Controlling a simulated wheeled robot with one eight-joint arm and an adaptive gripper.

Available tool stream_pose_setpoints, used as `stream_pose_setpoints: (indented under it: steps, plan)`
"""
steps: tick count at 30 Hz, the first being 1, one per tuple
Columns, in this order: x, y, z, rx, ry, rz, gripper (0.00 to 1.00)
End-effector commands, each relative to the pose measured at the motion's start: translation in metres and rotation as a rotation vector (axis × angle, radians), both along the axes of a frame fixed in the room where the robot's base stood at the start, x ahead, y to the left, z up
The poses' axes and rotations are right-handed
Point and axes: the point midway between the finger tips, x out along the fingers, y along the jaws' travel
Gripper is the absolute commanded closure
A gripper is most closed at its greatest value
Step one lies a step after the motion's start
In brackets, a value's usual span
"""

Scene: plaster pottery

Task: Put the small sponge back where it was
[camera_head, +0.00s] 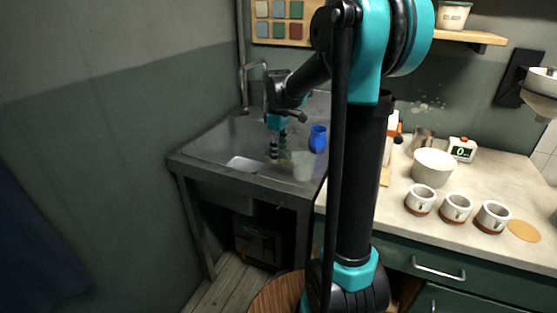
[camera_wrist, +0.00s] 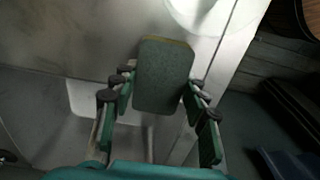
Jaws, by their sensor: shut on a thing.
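The small sponge (camera_wrist: 162,78), a flat grey-green block with a yellowish edge at its far end, sits between my fingertips in the wrist view. My gripper (camera_wrist: 163,88) is shut on it, one finger at each side. Beneath it is the metal sink unit (camera_wrist: 60,60) with its basin (camera_wrist: 83,97). In the head view my gripper (camera_head: 279,160) points down over the sink unit (camera_head: 210,145), close to its front edge. The sponge is too small and covered there to make out clearly.
A pale translucent cup (camera_head: 302,167) stands just right of my gripper, and a blue jug (camera_head: 318,139) behind it. A bent tap (camera_head: 243,82) rises at the back left. The left part of the sink top is clear. White cups (camera_head: 456,208) stand on the right counter.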

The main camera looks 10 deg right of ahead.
Motion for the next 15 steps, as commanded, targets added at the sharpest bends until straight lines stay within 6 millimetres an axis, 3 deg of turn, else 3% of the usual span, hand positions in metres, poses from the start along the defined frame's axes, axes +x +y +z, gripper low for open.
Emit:
stream_pose_setpoints:
  steps: [6, 15]
  plan:
    - [0.000, 0.000, -0.028, 0.000, 0.000, 0.000, 0.87]
    - [0.000, 0.000, -0.032, 0.000, 0.000, 0.000, 0.87]
